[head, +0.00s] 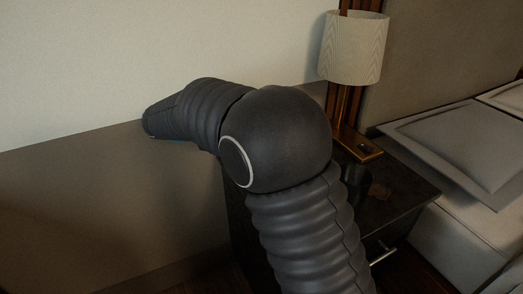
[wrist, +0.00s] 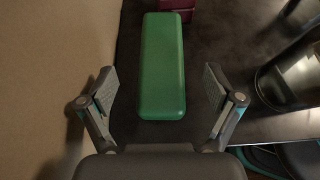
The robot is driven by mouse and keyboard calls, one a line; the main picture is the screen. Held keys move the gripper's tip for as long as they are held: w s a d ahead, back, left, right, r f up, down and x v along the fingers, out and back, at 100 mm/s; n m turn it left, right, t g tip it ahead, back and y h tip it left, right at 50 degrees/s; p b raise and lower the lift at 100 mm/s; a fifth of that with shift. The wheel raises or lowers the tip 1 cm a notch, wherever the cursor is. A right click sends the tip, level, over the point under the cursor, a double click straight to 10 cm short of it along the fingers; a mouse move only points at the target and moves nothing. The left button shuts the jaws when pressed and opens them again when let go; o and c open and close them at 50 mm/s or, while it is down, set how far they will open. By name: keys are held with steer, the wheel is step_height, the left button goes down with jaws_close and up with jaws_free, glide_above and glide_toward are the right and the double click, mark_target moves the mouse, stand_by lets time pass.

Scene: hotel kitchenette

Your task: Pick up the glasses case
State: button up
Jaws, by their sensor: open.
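A green, long, rounded case, which looks like the glasses case (wrist: 162,68), lies on a dark surface in the wrist view. Its long side runs away from my gripper. My gripper (wrist: 160,92) is open, with one finger to the left and one to the right of the case's near end. There is a gap between each finger and the case, and nothing is held. In the head view my arm hides the case, and the fingers do not show clearly.
A dark nightstand (head: 400,190) carries a lamp (head: 353,48). A dark glossy cylinder (wrist: 288,80) stands right of my gripper in the wrist view. A dark red object (wrist: 177,5) lies beyond the case. A wall (wrist: 50,80) is close on the left. A bed (head: 465,150) is at right.

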steer(key=shift+b+x, duration=0.4)
steer(key=shift+x, duration=2.6)
steer(key=shift+s+f, duration=0.15)
steer(key=c, duration=1.3)
